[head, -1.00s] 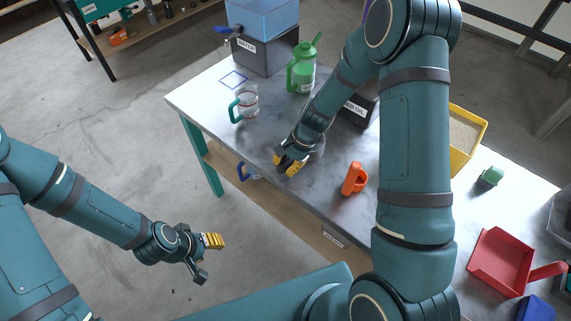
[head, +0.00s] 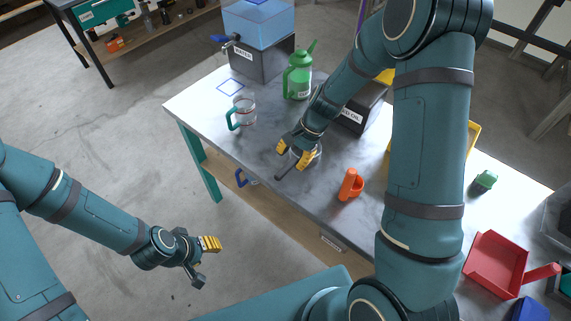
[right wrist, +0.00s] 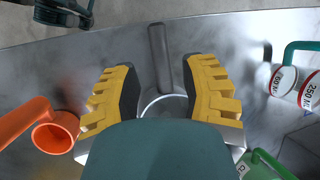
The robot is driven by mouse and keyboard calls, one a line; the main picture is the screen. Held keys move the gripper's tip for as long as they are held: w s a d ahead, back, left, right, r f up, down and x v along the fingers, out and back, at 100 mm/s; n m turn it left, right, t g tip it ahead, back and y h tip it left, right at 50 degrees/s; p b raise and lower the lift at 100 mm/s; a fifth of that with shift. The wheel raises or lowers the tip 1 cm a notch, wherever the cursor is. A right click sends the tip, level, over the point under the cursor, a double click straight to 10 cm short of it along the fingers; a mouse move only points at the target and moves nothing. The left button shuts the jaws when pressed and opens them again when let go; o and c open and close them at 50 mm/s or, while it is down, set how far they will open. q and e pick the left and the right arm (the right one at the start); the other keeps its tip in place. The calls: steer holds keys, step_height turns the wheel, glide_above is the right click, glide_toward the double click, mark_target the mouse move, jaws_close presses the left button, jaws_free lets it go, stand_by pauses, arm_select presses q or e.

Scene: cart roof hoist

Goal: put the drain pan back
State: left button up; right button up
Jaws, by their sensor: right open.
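The drain pan looks to be a round grey pan (head: 318,152) with a dark straight handle (head: 287,174), lying on the workbench; my right gripper partly hides it in the head view. In the right wrist view, the pan's pale rim (right wrist: 165,97) shows between the fingers and its handle (right wrist: 158,57) points away beyond them. My right gripper (head: 295,153) is open above the pan and handle, its yellow fingers apart with nothing gripped. Whether a fingertip touches the pan I cannot tell. My left gripper (head: 205,262) is open and empty, over the floor left of the bench.
On the bench stand a clear cup with teal handle (head: 243,112), green jug (head: 298,78), water tank (head: 262,45), used-oil box (head: 355,112) and orange cup (head: 350,186). A red scoop (head: 496,263) lies right. A blue outlined square (head: 231,87) is bare.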

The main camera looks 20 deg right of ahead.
steer(key=v, duration=0.5)
steer(key=shift+p, duration=0.35)
